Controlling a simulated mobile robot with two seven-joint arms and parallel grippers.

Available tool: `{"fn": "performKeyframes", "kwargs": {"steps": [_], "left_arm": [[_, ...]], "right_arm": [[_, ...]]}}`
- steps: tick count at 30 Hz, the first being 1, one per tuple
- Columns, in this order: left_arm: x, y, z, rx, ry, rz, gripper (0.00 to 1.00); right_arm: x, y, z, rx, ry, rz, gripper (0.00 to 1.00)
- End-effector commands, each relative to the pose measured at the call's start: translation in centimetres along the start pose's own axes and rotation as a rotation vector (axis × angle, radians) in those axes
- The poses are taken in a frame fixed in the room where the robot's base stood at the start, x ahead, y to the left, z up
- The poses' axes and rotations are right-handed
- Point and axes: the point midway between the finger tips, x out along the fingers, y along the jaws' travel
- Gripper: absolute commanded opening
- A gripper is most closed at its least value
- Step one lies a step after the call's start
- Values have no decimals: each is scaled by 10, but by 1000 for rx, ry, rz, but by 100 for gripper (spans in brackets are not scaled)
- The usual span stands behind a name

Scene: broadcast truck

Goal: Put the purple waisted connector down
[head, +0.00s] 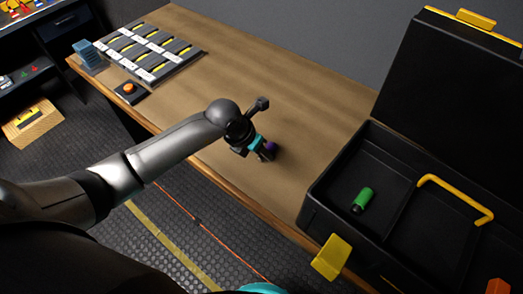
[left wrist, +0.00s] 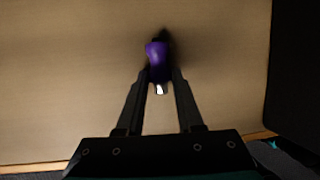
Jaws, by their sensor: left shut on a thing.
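The purple waisted connector (left wrist: 158,62) is between the fingertips of my left gripper (left wrist: 160,85) in the left wrist view, with a pale, shiny end toward the gripper. In the head view the purple connector (head: 271,147) shows just past my left gripper (head: 262,148), low over the wooden table (head: 290,100). My left gripper is shut on it. I cannot tell whether the connector touches the table top. My right gripper is not in view.
An open black case (head: 318,192) with a green cylinder (head: 364,196) and yellow handle (head: 455,197) stands at the right. A slotted panel (head: 150,50), blue stack (head: 88,54) and orange button (head: 128,88) sit at the table's far left. The table's middle is clear.

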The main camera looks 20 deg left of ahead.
Motion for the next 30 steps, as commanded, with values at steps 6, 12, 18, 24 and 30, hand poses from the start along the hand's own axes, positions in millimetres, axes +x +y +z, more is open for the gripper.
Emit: {"fn": "performKeyframes", "kwargs": {"steps": [6,12,18,24,30], "left_arm": [[2,1,-1,0,1,1,54],[2,2,-1,-1,2,4,66],[2,3,-2,-2,3,6,66],[-2,3,0,-2,4,7,66],[-29,2,0,1,0,5,66]], "right_arm": [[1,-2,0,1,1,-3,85],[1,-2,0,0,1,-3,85],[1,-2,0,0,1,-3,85],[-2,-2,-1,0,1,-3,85],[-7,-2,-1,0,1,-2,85]]}}
